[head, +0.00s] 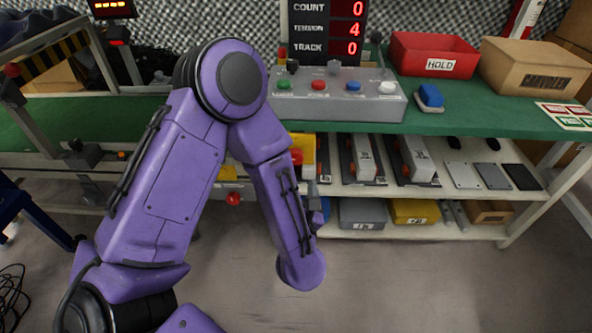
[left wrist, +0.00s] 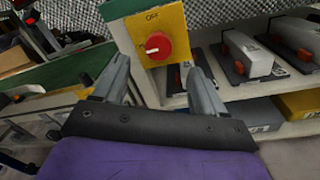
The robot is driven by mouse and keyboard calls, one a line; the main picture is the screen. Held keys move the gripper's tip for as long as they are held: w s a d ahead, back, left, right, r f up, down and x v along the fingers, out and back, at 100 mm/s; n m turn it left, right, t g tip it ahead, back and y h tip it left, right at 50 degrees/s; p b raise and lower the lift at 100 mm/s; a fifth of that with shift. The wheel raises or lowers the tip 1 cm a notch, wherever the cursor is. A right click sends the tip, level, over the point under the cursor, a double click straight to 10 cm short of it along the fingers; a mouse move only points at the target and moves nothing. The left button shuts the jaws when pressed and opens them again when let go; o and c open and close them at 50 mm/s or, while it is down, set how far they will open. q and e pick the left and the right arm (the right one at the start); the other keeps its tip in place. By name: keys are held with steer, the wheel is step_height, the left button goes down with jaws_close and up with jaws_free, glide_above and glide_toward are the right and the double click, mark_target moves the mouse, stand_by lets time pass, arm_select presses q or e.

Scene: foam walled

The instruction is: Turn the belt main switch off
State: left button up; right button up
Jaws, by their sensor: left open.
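The belt main switch is a yellow box with a round red knob (left wrist: 157,46) under an "OFF" label in the left wrist view. A pale mark shows on the knob's left side. In the head view the yellow box (head: 308,145) sits under the green bench top, partly hidden by my left arm. My left gripper (left wrist: 158,72) is open and empty, with its two fingers spread below and either side of the knob. The knob appears between and beyond the fingertips; I cannot tell the remaining gap. My right gripper is not in view.
A grey button panel (head: 340,97) stands on the bench above. A shelf (head: 450,182) with several grey parts is right of the switch. Another red button (head: 233,198) shows lower left of it. A red bin (head: 432,55) stands on the bench. The floor in front is clear.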

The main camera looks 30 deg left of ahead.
mark_target(296, 159)
arm_select(q)
steer(key=b+x, duration=0.1)
steer(key=x, duration=0.7)
steer(key=shift+w+a, duration=0.25)
steer(key=shift+w, duration=0.05)
steer(key=c, duration=1)
